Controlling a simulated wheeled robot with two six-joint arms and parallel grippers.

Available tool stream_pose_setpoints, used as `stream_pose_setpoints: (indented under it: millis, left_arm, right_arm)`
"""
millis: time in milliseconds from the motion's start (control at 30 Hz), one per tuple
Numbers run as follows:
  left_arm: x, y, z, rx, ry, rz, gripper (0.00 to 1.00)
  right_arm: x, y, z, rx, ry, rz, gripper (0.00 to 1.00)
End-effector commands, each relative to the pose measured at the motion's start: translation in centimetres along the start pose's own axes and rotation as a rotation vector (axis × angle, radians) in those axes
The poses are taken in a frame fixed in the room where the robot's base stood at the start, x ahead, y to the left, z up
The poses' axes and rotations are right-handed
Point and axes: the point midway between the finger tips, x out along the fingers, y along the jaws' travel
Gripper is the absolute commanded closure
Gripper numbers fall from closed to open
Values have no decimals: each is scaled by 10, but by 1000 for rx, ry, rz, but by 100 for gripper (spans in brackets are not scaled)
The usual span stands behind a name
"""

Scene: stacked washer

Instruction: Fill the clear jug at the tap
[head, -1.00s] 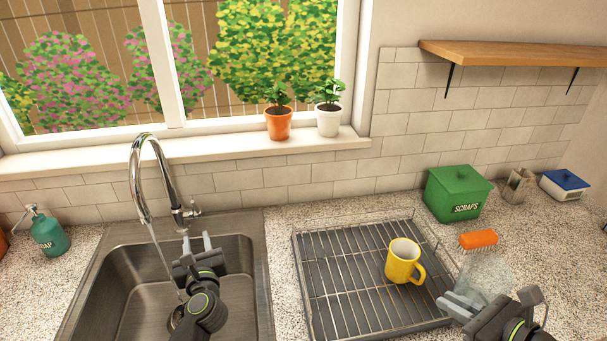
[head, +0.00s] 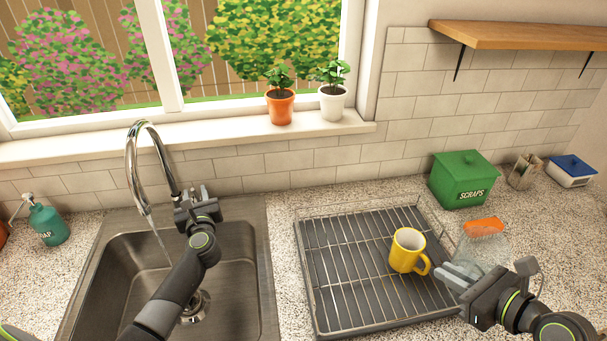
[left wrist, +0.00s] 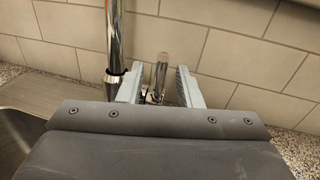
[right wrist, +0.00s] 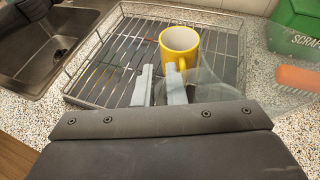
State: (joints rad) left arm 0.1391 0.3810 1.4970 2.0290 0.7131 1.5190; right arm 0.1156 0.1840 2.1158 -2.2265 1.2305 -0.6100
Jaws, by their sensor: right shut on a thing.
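The clear jug (head: 484,252) is upright at the right end of the drying rack, low over the counter; I cannot tell if it touches it. My right gripper (head: 455,277) is shut on it. In the right wrist view, the see-through jug (right wrist: 215,92) shows just right of the fingers (right wrist: 160,85). The chrome tap (head: 133,165) arches over the sink, and a thin pale streak, like water, runs down from its spout. My left gripper (head: 192,192) is open at the tap's base. In the left wrist view its fingers (left wrist: 158,88) stand either side of the chrome lever (left wrist: 161,72).
The drying rack (head: 325,305) holds a yellow mug (head: 407,250) close to my right gripper. The steel sink (head: 245,285) is on the left. A green scraps bin (head: 462,180) and an orange brush (head: 484,225) are behind the jug. Two potted plants stand on the sill.

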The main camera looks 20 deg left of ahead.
Motion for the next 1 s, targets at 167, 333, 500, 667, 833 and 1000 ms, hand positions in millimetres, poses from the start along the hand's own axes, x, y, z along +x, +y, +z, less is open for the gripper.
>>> stream_pose_setpoints:
  millis: [167, 333, 500, 667, 833, 1000]
  left_arm:
    - [18, -1, 0, 1, -1, -1, 68]
    - [26, 0, 0, 1, -1, 0, 68]
    - [26, 0, 0, 1, 0, 0, 68]
    - [26, 0, 0, 1, 0, 0, 73]
    - [26, 0, 0, 0, 0, 0, 95]
    - [26, 0, 0, 0, 0, -1, 100]
  right_arm:
    - [-1, 0, 2, -1, -1, 0, 100]
    - [-1, 0, 2, -1, -1, 0, 100]
    - [-1, 0, 2, -1, -1, 0, 100]
    - [-1, 0, 2, -1, -1, 0, 100]
    - [-1, 0, 2, -1, -1, 0, 100]
    - [-1, 0, 2, -1, -1, 0, 100]
